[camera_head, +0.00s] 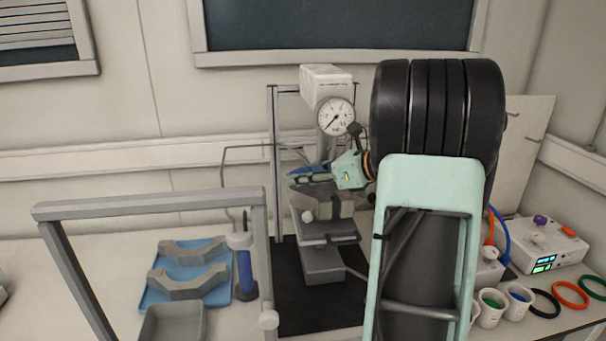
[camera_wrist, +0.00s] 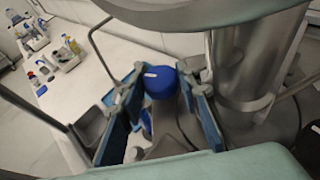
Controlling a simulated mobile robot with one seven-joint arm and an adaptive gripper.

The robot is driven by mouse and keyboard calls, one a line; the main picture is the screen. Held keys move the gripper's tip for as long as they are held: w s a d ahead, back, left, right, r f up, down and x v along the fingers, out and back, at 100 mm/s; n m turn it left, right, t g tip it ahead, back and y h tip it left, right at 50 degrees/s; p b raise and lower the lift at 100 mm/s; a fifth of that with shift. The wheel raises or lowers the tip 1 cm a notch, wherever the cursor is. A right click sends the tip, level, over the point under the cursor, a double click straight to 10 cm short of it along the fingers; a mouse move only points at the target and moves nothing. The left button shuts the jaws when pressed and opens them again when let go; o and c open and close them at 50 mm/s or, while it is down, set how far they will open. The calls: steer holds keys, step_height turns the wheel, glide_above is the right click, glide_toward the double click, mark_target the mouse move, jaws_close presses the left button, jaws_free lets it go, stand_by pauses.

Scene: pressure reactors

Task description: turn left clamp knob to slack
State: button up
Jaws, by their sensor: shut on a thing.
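The left clamp knob (camera_wrist: 158,82) is round and blue with a white mark on top. In the wrist view it sits between the two blue fingers of my gripper (camera_wrist: 163,92), beside a grey metal cylinder. In the head view my gripper (camera_head: 298,174) reaches in from the right at the upper left of the reactor's clamp (camera_head: 325,204), below the pressure gauge (camera_head: 335,117). My gripper is shut on the knob. The knob is hard to tell from the blue fingers in the head view, and my arm hides the reactor's right side.
A grey frame (camera_head: 150,204) stands at front left. Grey clamp halves (camera_head: 187,283) lie on a blue tray (camera_head: 150,296), near a grey bin (camera_head: 172,322). Cups (camera_head: 490,308), coloured rings (camera_head: 570,294) and a white control box (camera_head: 545,245) are at right.

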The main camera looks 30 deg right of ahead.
steer(key=o, duration=0.9)
steer(key=v, duration=1.2)
steer(key=shift+r, duration=0.15)
steer(key=shift+o, duration=0.3)
